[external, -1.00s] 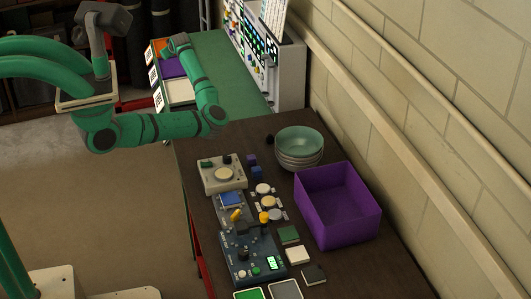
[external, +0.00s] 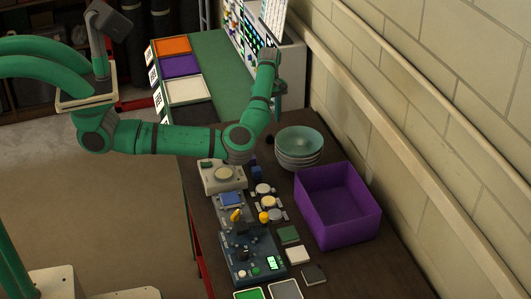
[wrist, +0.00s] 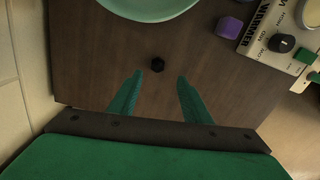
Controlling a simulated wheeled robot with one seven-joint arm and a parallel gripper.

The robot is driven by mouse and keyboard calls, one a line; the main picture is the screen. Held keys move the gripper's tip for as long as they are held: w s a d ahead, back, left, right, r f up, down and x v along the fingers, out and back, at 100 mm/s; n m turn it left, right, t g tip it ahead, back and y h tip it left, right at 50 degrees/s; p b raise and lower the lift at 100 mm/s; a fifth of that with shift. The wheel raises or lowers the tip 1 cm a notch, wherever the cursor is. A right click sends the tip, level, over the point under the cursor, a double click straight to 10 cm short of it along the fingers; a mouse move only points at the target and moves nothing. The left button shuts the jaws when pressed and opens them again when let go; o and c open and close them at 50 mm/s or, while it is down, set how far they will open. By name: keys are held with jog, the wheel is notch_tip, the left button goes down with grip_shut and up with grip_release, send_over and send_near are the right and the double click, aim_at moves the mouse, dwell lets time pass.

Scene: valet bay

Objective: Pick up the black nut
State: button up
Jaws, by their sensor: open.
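The black nut (wrist: 157,64) lies on the dark brown table and shows whole in the wrist view, just beyond the fingertips and roughly midway between them. In the external view it is a small dark spot (external: 269,140) left of the stacked bowls. My gripper (wrist: 160,76) is open and empty, with its two green fingers spread apart and pointing at the nut. In the external view my gripper (external: 277,104) hangs downward above the far end of the table, near the bowls.
The stacked bowls (external: 298,147) stand close to the nut. A purple block (wrist: 229,27) and a warmer device (wrist: 287,35) lie to the right in the wrist view. A purple bin (external: 338,206) stands by the wall. Bare tabletop surrounds the nut.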

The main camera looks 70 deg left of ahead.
aim_at(270, 139)
jog(key=shift+w+a+f, duration=0.1)
jog(key=shift+f, duration=2)
jog(key=shift+w+a+f, duration=0.1)
jog(key=shift+f, duration=2)
grip_shut()
